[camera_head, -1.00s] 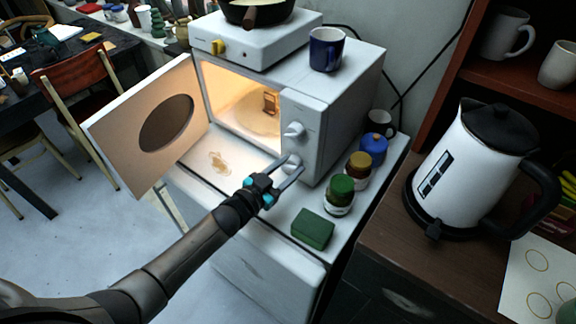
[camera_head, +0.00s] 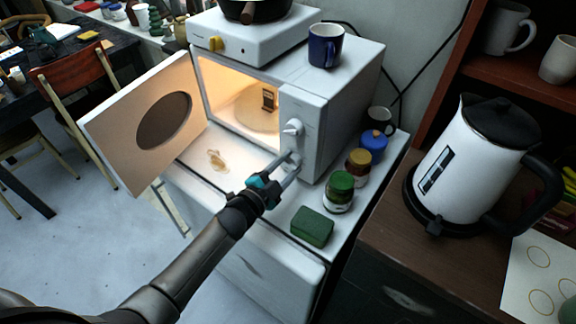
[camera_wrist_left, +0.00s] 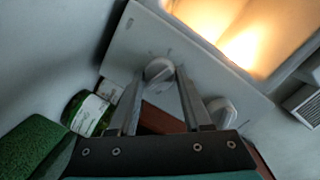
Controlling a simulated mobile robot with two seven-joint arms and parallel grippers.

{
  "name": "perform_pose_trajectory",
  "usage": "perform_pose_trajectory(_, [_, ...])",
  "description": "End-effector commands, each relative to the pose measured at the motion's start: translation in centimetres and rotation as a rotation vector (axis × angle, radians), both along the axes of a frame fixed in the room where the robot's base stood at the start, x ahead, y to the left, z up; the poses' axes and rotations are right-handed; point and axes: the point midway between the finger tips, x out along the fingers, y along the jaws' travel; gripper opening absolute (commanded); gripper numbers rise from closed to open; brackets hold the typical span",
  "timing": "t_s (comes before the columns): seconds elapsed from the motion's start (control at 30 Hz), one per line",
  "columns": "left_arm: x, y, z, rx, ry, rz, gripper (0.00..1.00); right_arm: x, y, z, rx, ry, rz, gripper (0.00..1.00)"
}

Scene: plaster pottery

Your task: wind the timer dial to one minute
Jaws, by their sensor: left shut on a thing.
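The white oven (camera_head: 338,120) stands with its door (camera_head: 140,125) open and its inside lit. Its control panel carries an upper knob (camera_head: 293,127) and a lower dial (camera_head: 295,160), which is mostly hidden behind my fingers. My left gripper (camera_head: 291,164) reaches up to the panel and is shut on the lower dial. In the left wrist view, that dial (camera_wrist_left: 159,71) sits between the two fingertips (camera_wrist_left: 160,74), and the upper knob (camera_wrist_left: 221,111) is beside one finger, apart from the tips. The dial's markings are too blurred to read. My right gripper is not in view.
A green sponge (camera_head: 312,227) and a green-lidded jar (camera_head: 339,192) stand close to the right of my gripper. A blue mug (camera_head: 326,46) and a hotplate (camera_head: 254,38) are on top.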

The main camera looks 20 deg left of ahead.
Motion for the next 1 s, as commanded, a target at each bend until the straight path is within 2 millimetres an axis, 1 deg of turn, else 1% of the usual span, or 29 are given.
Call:
perform_pose_trajectory(0.2, [0.04,0.02,0.1,0.033,-0.015,-0.001,0.0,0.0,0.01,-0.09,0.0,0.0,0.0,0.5])
perform_pose_trajectory(0.57, [0.05,0.0,0.13,0.036,-0.016,-0.001,0.0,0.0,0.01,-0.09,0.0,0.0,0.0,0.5])
perform_pose_trajectory(0.6, [0.05,0.0,0.13,0.036,-0.016,-0.001,0.5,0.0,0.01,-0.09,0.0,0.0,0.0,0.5])
perform_pose_trajectory(0.83, [0.03,-0.01,0.08,0.034,-0.015,0.0,0.76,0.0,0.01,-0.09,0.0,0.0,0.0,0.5])
perform_pose_trajectory(0.87, [0.03,-0.01,0.08,0.034,-0.015,0.0,0.78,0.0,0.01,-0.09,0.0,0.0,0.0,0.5])
perform_pose_trajectory(1.0, [0.01,-0.01,0.04,0.035,-0.013,0.0,0.78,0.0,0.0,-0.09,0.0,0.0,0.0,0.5])
